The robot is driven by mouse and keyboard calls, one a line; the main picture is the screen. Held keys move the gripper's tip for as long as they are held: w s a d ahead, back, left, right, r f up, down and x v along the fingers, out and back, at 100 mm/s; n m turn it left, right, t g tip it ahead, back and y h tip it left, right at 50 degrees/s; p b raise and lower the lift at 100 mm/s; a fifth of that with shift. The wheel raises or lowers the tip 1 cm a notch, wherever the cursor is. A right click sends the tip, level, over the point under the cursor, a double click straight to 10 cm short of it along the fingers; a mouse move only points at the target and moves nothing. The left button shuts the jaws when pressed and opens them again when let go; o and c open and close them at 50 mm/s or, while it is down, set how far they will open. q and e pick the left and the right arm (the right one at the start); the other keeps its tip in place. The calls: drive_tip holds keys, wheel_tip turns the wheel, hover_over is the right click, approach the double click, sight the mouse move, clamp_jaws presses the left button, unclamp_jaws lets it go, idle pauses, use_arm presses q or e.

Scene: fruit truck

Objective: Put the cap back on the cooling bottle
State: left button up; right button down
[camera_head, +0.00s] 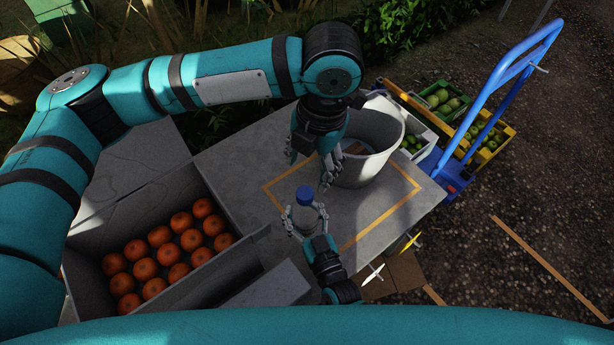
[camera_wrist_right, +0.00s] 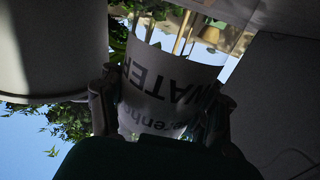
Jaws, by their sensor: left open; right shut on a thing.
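A clear bottle (camera_head: 306,219) stands upright on the grey table, with a blue cap (camera_head: 305,195) at its top. Whether the cap is seated or screwed tight I cannot tell. My right gripper (camera_head: 306,222) is shut around the bottle's body from the front. In the right wrist view the bottle (camera_wrist_right: 170,90) fills the space between the fingers, its white label reading "WATER" upside down; its top is out of that view. My left gripper (camera_head: 309,170) is open and empty, pointing down just above and behind the cap, apart from it.
A pale bucket (camera_head: 370,170) stands right behind the bottle, close to my left gripper. A crate of oranges (camera_head: 240,265) is at the left. An orange outline (camera_head: 372,231) marks the table. A blue hand truck (camera_head: 500,75) and fruit crates (camera_head: 508,130) stand beyond the table's right edge.

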sight(310, 230)
use_arm(q)
drive_tip(key=shift+d+r, duration=0.1)
drive_tip(key=shift+r, duration=0.9)
use_arm(e)
drive_tip(key=shift+f, duration=0.1)
drive_tip(key=shift+c, duration=1)
unclamp_jaws()
drive_tip(key=v, duration=0.7)
drive_tip(key=shift+s+d, duration=0.1)
drive_tip(key=shift+s, duration=0.2)
